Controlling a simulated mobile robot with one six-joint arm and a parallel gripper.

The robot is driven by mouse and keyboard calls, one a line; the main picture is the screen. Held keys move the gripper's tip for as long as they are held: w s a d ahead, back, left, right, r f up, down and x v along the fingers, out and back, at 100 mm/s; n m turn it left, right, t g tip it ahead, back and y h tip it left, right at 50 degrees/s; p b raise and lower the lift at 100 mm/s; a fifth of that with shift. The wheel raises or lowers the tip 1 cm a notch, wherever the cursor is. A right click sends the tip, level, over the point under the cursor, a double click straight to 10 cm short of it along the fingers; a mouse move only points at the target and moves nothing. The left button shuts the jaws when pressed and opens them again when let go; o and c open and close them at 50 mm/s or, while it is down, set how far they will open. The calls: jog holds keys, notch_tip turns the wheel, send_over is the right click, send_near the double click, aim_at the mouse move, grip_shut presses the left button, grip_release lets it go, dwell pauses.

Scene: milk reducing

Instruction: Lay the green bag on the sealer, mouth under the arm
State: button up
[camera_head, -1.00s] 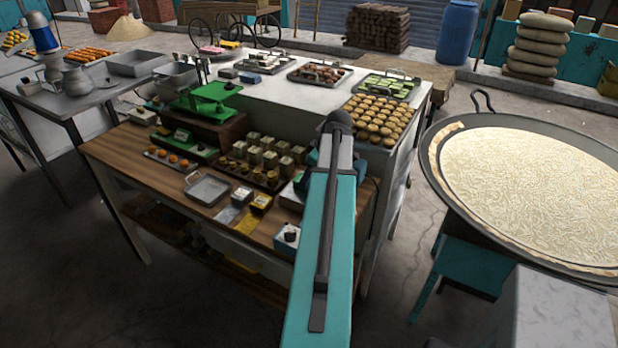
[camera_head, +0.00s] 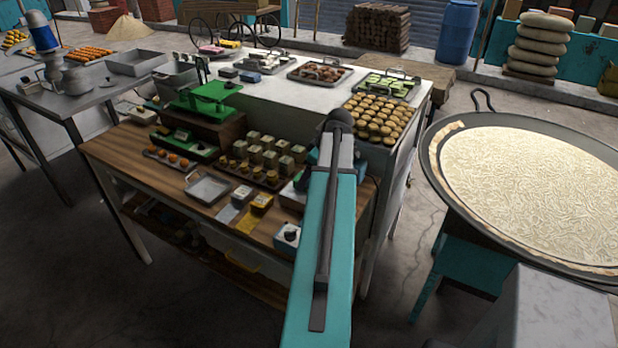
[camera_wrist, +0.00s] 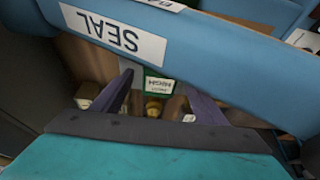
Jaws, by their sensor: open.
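The sealer shows in the wrist view as a broad blue bar (camera_wrist: 225,52) with a white SEAL label, upside down, crossing the top of the picture. My gripper (camera_wrist: 159,82) has its two dark fingers spread apart below and partly behind this bar. A small green-edged piece with a white printed label (camera_wrist: 158,85) shows between the fingers; it may be the green bag, but most of it is hidden and I cannot tell whether it touches them. Its mouth is not visible. In the head view my own arm hides the gripper and most of the area around it.
The wooden table (camera_head: 115,150) carries a green scale (camera_head: 210,95), a metal tray (camera_head: 208,188), several small jars and boxes, and a blue box with a knob (camera_head: 289,236). A white counter with sweets (camera_head: 375,120) stands behind. A wide pan (camera_head: 530,190) is at the right.

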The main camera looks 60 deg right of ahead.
jog(key=b+v, duration=0.4)
jog(key=v, duration=0.9)
jog(key=shift+r, duration=0.2)
jog(key=shift+s, duration=0.1)
dwell(0.6)
